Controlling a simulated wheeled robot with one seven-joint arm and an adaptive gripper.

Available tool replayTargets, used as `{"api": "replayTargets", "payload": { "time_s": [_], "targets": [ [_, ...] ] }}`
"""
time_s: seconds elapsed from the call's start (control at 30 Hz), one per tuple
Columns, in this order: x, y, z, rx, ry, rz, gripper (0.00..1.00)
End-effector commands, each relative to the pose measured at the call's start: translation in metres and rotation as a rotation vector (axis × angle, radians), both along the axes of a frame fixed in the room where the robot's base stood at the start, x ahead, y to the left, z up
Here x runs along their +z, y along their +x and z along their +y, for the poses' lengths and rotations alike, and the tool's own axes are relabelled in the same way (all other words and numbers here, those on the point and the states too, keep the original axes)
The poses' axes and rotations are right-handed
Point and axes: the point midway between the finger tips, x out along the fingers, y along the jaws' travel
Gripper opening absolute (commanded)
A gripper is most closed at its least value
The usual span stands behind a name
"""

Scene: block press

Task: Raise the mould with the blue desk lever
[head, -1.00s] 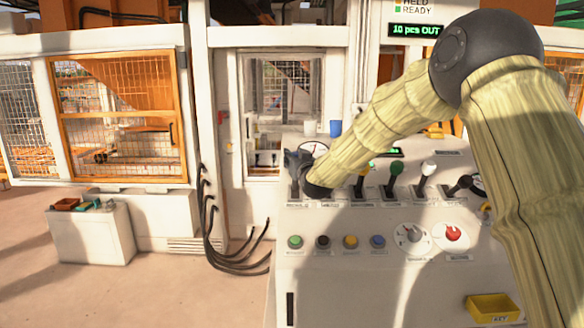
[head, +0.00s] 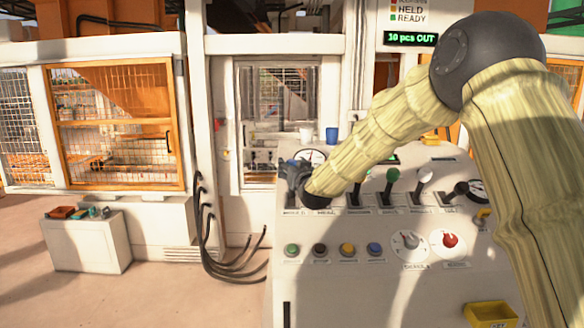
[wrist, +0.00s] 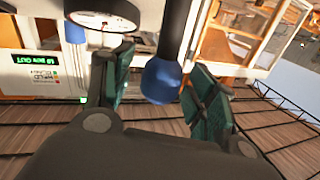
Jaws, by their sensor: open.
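In the wrist view the blue lever's round knob (wrist: 160,82) sits on a dark shaft that comes down from the top edge. My gripper (wrist: 154,76) is open, with one green-padded finger on each side of the knob. A gap shows on both sides, so neither finger visibly touches it. In the head view my gripper (head: 293,172) is at the left end of the desk's lever row and hides the blue lever. The mould itself cannot be made out.
To the right stand a green-knobbed lever (head: 391,176), a white-knobbed lever (head: 424,175) and a tilted black lever (head: 460,188). Buttons (head: 347,249) and two dials (head: 448,243) lie below. A round gauge (wrist: 103,12) is close to my gripper. A yellow tray (head: 491,314) is low right.

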Motion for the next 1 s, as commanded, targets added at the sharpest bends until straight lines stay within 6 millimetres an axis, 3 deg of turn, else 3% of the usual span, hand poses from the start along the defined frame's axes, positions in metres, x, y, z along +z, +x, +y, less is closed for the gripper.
{"api": "replayTargets", "payload": {
  "time_s": [0.3,0.53,0.7,1.0],
  "targets": [
    [0.002,-0.056,-0.011,-0.001,0.001,-0.001,0.57],
    [0.001,-0.089,-0.017,-0.001,0.001,0.000,0.57],
    [0.001,-0.101,-0.019,-0.001,0.000,-0.002,0.57],
    [0.001,-0.103,-0.020,-0.001,0.000,-0.002,0.57]
  ]
}}
